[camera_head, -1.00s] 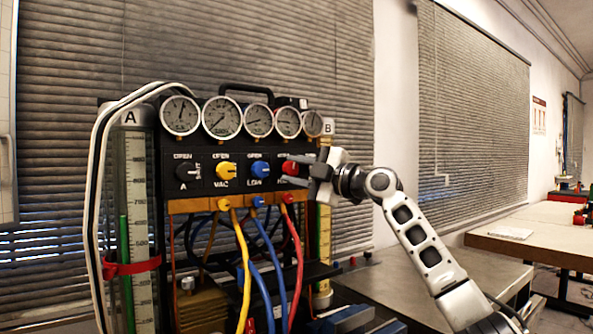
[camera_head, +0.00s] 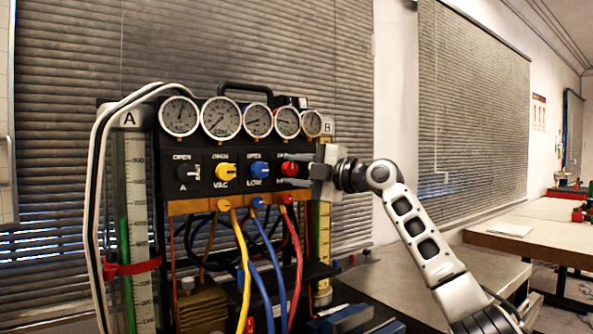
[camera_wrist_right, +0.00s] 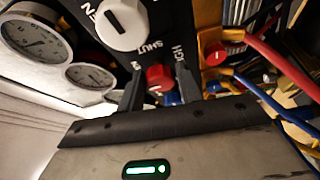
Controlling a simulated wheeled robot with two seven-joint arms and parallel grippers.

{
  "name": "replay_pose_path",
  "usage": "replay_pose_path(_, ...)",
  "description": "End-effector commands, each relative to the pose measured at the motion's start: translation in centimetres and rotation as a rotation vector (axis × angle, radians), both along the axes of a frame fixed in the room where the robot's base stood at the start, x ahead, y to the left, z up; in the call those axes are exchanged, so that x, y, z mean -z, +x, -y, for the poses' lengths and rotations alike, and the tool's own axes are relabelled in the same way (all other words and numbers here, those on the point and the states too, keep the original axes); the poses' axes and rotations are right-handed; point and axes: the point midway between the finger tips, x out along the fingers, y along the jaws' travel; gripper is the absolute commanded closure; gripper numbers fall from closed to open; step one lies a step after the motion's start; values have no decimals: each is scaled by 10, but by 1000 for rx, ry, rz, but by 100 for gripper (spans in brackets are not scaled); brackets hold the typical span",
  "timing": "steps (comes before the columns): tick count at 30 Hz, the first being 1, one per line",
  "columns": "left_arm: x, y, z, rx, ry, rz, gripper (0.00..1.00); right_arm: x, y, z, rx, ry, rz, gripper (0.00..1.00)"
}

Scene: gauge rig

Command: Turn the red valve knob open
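In the right wrist view the red knob (camera_wrist_right: 158,77) sits between the two dark fingers, with a narrow gap on each side. The fingers look open around the knob, not clamped. My left gripper is not in view.
Black, yellow (camera_head: 225,171) and blue (camera_head: 260,169) knobs sit left of the red one, with round gauges (camera_head: 221,117) above. Yellow, blue and red hoses (camera_head: 297,250) hang below from an orange manifold (camera_head: 180,206). A glass tube (camera_head: 137,215) stands at left.

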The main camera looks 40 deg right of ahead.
Motion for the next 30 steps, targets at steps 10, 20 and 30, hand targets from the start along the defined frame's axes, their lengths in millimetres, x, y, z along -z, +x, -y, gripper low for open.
replay_pose_path(10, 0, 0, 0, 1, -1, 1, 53, 0, -1, 0, 0, 1, 1, 48)
replay_pose_path(20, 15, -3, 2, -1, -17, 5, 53, 8, -46, 16, 5, -3, 0, 48)
replay_pose_path(30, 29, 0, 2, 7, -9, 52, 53, 13, -121, 39, 2, -1, 0, 48)
